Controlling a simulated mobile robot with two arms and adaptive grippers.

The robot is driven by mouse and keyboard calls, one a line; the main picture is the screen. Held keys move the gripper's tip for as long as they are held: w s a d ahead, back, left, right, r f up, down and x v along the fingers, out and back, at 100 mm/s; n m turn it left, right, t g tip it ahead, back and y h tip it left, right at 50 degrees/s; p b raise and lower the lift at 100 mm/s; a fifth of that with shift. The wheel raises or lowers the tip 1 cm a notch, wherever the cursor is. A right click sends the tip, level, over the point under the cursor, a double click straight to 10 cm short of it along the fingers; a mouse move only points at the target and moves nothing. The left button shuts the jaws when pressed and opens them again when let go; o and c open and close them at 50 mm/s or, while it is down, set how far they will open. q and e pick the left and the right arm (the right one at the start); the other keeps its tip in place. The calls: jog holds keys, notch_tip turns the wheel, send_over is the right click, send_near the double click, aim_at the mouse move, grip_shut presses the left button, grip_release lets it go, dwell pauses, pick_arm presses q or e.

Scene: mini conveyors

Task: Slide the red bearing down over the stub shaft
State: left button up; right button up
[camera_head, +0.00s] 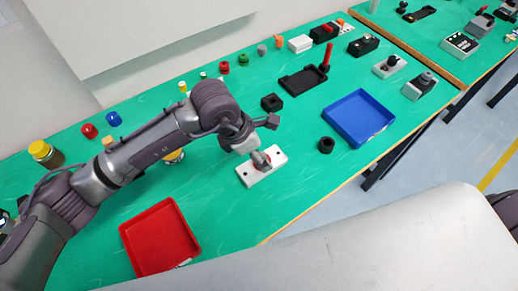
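My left gripper (257,154) reaches in from the left and points down over a white base block (249,179). A small reddish part, likely the red bearing (264,159), shows at its fingertips just above the middle of the block. The fingers are small and partly hidden, so I cannot tell whether they are shut on it. A grey stub, likely the stub shaft, is hard to make out there. I cannot tell whether the bearing is around it. My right gripper is out of view.
A red tray (160,238) lies at the front left and a blue tray (358,118) to the right. A black ring (326,145) and a black block (271,102) stand near the white block. Small coloured parts line the back of the green table (300,183).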

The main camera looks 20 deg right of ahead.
pick_arm(q)
jog(key=v, duration=1.2)
jog(key=shift+f, duration=0.1)
